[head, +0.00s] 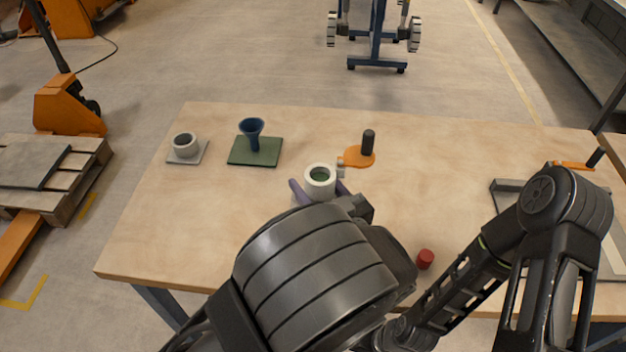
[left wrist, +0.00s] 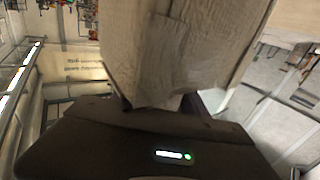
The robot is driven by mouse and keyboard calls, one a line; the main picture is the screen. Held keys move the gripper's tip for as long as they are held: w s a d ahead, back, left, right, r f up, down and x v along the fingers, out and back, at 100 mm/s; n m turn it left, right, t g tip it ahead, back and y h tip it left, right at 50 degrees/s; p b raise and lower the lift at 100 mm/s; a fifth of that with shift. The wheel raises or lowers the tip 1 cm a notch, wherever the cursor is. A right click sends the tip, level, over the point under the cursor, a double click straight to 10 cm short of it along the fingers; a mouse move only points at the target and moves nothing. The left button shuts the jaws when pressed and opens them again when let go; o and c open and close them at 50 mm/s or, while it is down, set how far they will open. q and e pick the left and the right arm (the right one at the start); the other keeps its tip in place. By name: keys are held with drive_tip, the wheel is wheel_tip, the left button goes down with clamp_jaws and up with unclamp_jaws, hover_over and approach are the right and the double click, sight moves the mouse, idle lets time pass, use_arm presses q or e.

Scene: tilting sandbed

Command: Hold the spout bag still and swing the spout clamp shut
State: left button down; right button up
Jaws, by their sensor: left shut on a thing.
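The spout bag (head: 309,190) shows in the head view as a pale round spout with a dark green inside, near the middle of the table. Its wrinkled beige side (left wrist: 185,45) fills the upper middle of the left wrist view. My left gripper (head: 320,192) has its purple fingers on either side of it and is shut on it. The spout clamp, an orange plate (head: 354,158) with an upright black handle (head: 368,142), sticks out to the spout's upper right, swung away from its opening. My right arm enters at the right; its gripper is not visible.
A red cylinder (head: 425,259) lies near the front. A grey frame (head: 508,186) with another orange-and-black handle piece (head: 595,158) is at right.

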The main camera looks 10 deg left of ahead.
use_arm(q)
drive_tip(key=shift+f+b, duration=1)
drive_tip(key=shift+f, duration=0.7)
use_arm(e)
drive_tip(key=shift+f, duration=1.2)
use_arm(q)
drive_tip(key=shift+f, duration=0.2)
use_arm(e)
drive_tip(key=shift+f, duration=0.1)
